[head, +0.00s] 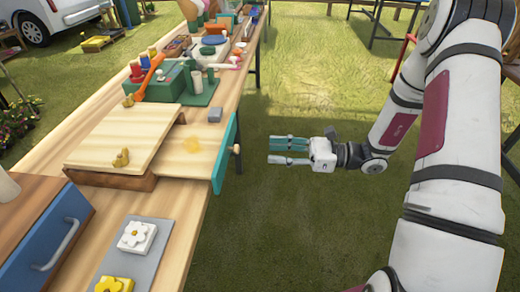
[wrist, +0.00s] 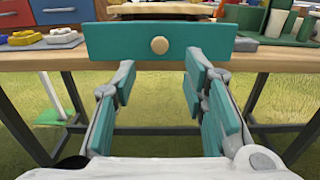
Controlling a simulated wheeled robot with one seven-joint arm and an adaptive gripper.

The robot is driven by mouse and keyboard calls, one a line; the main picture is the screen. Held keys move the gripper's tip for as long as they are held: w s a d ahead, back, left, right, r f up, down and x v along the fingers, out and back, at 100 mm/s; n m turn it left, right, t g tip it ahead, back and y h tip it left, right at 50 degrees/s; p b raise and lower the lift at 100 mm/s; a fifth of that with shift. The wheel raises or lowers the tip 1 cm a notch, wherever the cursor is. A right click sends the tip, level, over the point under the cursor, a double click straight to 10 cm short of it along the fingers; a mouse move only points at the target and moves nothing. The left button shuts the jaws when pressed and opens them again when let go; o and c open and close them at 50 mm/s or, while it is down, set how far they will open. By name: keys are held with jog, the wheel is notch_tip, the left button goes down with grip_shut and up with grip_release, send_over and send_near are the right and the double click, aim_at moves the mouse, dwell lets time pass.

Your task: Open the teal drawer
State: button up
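The teal drawer front (head: 226,153) stands upright at the table's right edge in the head view, with a round wooden knob (head: 236,149) facing my gripper. In the wrist view the teal front (wrist: 115,42) spans the upper middle, and its knob (wrist: 159,45) is near the centre. My gripper (head: 272,150) is to the right of the knob, apart from it, with its teal-padded fingers pointing left toward it. In the wrist view my gripper (wrist: 160,82) is open and empty, its fingertips spread below the knob in the picture. How far the drawer is out is unclear.
The wooden table (head: 175,205) carries a slanted wooden board (head: 125,135), a blue drawer unit (head: 45,245), flower tiles (head: 137,236) and a green block set (head: 165,85). Open grass (head: 300,220) lies to the table's right. Table legs stand below, in the wrist view.

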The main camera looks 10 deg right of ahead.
jog(key=shift+v, duration=1)
jog(key=shift+r, duration=0.1)
jog(key=s+a+r+n+g+h, duration=0.5)
jog(key=s+a+r+n+g, duration=0.35)
jog(key=s+r+n, duration=0.35)
jog(key=s+d+r+n+t+h, duration=0.2)
jog(key=s+d+n+h, duration=0.3)
jog(key=s, duration=0.4)
jog(key=s+d+r+n+t+h, duration=0.25)
jog(key=s+n+h, duration=0.25)
jog(key=s+h, duration=0.25)
notch_tip(320, 180, up, 15)
jog(key=t+p, duration=0.2)
jog(key=p, duration=1.1)
jog(key=shift+s+d+f, duration=0.2)
jog(key=shift+d+f, duration=0.05)
